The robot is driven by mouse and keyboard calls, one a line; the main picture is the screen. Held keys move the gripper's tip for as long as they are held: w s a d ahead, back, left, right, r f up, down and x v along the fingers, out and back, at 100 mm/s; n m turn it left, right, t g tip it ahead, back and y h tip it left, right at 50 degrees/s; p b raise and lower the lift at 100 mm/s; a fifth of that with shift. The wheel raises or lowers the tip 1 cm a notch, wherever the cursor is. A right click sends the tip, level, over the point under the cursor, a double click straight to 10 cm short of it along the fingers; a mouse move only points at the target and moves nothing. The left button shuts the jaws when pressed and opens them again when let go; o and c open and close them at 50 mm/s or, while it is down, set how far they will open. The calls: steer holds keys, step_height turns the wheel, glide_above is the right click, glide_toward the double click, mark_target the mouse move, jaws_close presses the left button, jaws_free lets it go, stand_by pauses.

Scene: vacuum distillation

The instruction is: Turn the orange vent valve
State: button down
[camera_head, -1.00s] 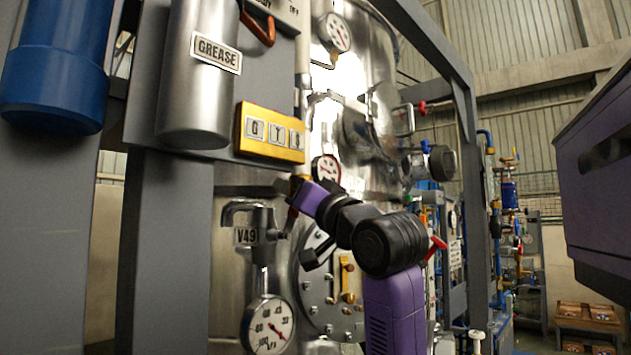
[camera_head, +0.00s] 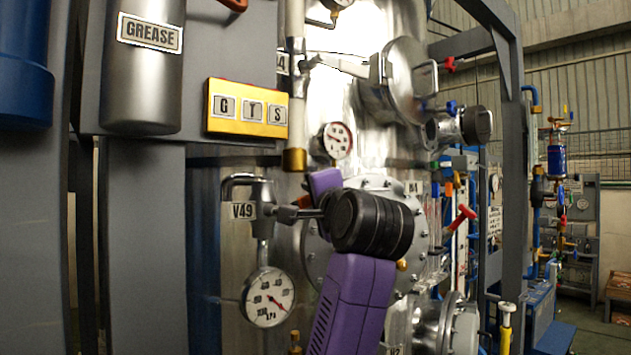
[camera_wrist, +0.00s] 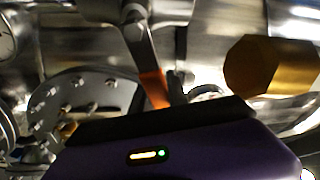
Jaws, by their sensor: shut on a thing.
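The orange vent valve handle (camera_head: 303,201) sits on the grey valve body beside the V49 label (camera_head: 243,211), above a round dial gauge. In the wrist view the handle is a grey lever with an orange end (camera_wrist: 155,88). My gripper (camera_head: 312,208) is at the handle's outer end, shut on it. Its dark fingers and purple body hide part of the handle. In the wrist view the lever runs down to the fingers (camera_wrist: 175,92), whose tips are partly hidden by the gripper body.
A pipe with a brass end (camera_head: 294,160) hangs just above the handle; it looks close in the wrist view (camera_wrist: 270,65). The pressure gauge (camera_head: 268,297) is below the valve. A yellow G-T-S box (camera_head: 247,110) is up left. The bolted steel flange is behind my arm.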

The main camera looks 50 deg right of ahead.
steer(key=shift+s+d+f+m+g, duration=0.1)
steer(key=shift+f+m+g, duration=0.15)
steer(key=shift+f+m, duration=0.3)
steer(key=shift+w+d+f+m+g, duration=0.1)
steer(key=shift+f+m+g, duration=0.1)
steer(key=shift+f+m, duration=0.35)
steer(key=shift+s+d+f+m+g, duration=0.1)
steer(key=shift+f+m+g, duration=0.25)
steer(key=shift+m, duration=0.35)
steer(key=shift+f, duration=0.15)
steer(key=c, duration=1.3)
jaws_free()
steer(key=shift+a, duration=0.1)
steer(key=b+v, duration=0.1)
steer(key=v, duration=0.6)
steer(key=shift+s+a+b, duration=0.1)
steer(key=shift+s+b, duration=0.3)
